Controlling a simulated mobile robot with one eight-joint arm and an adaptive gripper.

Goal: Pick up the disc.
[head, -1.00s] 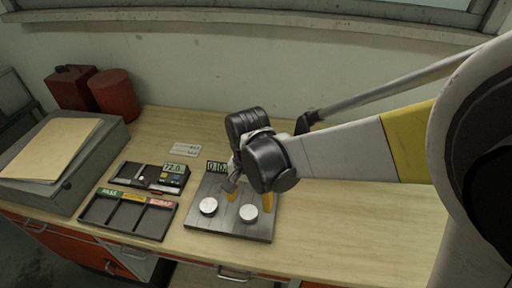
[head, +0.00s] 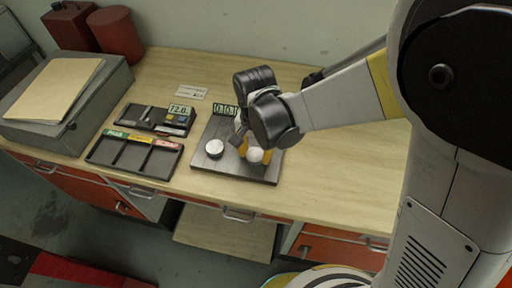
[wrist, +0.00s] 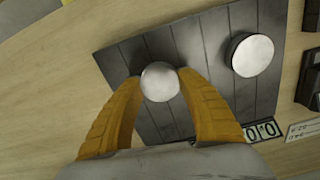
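Two pale round metal discs are on the dark slatted plate (head: 213,168). One disc (head: 255,155) is between the yellow fingers of my gripper (head: 256,154). In the wrist view this disc (wrist: 160,81) fills the space between the two fingertips (wrist: 159,77), which appear to touch it on both sides. It sits over the plate near its edge; I cannot tell whether it is lifted. The other disc (head: 215,148) lies on the plate to the left of my gripper and also shows in the wrist view (wrist: 250,54).
A black tray (head: 135,157) with coloured labels and a device with a display (head: 180,109) stand left of the plate. A grey case (head: 65,105) with a folder and red containers (head: 118,33) are farther left. The bench (head: 345,160) is clear to the right.

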